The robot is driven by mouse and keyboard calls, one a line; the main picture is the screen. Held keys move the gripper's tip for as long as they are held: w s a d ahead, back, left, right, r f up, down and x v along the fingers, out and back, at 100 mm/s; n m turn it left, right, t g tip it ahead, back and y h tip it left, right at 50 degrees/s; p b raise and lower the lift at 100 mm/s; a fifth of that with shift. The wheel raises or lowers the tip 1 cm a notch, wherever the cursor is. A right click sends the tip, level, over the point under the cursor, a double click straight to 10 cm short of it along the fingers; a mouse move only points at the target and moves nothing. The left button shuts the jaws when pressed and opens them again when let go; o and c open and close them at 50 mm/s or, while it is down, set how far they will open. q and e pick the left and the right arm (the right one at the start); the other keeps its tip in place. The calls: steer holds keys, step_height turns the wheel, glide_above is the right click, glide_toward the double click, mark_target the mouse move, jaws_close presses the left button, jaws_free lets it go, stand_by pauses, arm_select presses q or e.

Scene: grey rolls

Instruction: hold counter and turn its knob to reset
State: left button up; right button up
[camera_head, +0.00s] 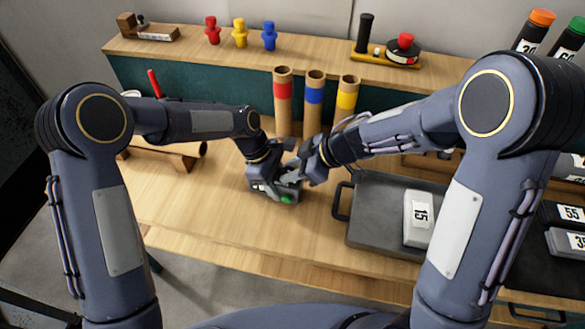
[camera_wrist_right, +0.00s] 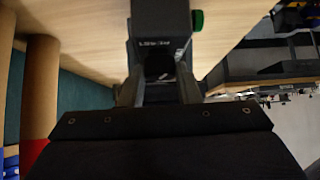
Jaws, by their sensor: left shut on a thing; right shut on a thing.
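The counter (camera_head: 262,187) is a small dark box with a green part (camera_head: 287,199) on its front right, at the middle of the table. It also shows in the right wrist view (camera_wrist_right: 163,22), with lettering on its face and a green part at its right edge. My left gripper (camera_head: 268,168) is shut on the counter from behind and above. My right gripper (camera_head: 298,177) is shut at the counter's right side; in its wrist view both fingers (camera_wrist_right: 158,88) close on a part just below the lettered face, seemingly the knob. The fingers mostly hide that part.
A dark tray (camera_head: 365,215) with a white block marked 15 (camera_head: 418,215) lies just right of the counter. Three cardboard tubes with red, blue and yellow bands (camera_head: 315,95) stand behind. A wooden rack (camera_head: 170,160) is at left. Table in front of the counter is clear.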

steer(key=n+g, duration=0.2)
steer(key=shift+w+n, duration=0.2)
steer(key=shift+n, duration=0.2)
steer(key=o, duration=1)
steer(key=shift+d+r, duration=0.1)
steer(key=v, duration=1.1)
steer(key=shift+d+r, duration=0.15)
steer(key=shift+d, duration=0.3)
arm_select(q)
steer(key=o, duration=1.2)
